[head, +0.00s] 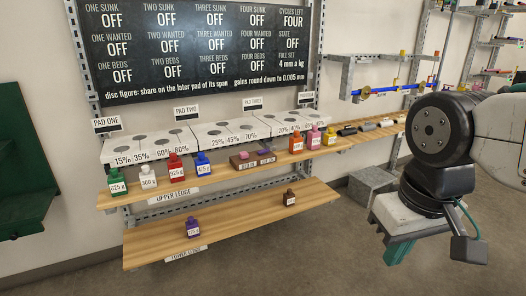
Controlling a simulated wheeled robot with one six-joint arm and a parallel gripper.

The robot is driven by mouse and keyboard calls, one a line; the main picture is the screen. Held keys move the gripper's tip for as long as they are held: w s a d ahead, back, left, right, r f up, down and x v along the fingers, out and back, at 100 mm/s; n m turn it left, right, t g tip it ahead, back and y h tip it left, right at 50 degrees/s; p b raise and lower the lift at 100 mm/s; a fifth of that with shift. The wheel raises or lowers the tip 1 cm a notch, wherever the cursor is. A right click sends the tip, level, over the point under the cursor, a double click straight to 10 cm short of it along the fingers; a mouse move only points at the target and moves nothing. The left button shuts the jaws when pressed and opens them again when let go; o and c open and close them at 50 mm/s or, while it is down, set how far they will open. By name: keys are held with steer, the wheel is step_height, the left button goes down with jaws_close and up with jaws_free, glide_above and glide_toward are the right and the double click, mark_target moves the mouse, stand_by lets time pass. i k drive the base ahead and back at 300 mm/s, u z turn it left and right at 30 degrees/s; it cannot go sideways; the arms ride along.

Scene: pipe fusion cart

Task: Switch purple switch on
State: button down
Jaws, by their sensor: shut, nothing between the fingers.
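My gripper (397,250) hangs at the lower right under my dark wrist, pointing down, with green fingertips. It is shut and appears to hold nothing. It is well to the right of the ledges and apart from the purple weight.
A dark board (190,50) above reads mostly OFF. A brown weight (289,198) stands on the lower ledge. A grey block (370,187) is on the floor; open floor lies in front.

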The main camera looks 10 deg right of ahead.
mark_target(265, 150)
steer(key=u, duration=0.3)
steer(key=i, duration=0.85)
steer(key=z, duration=0.4)
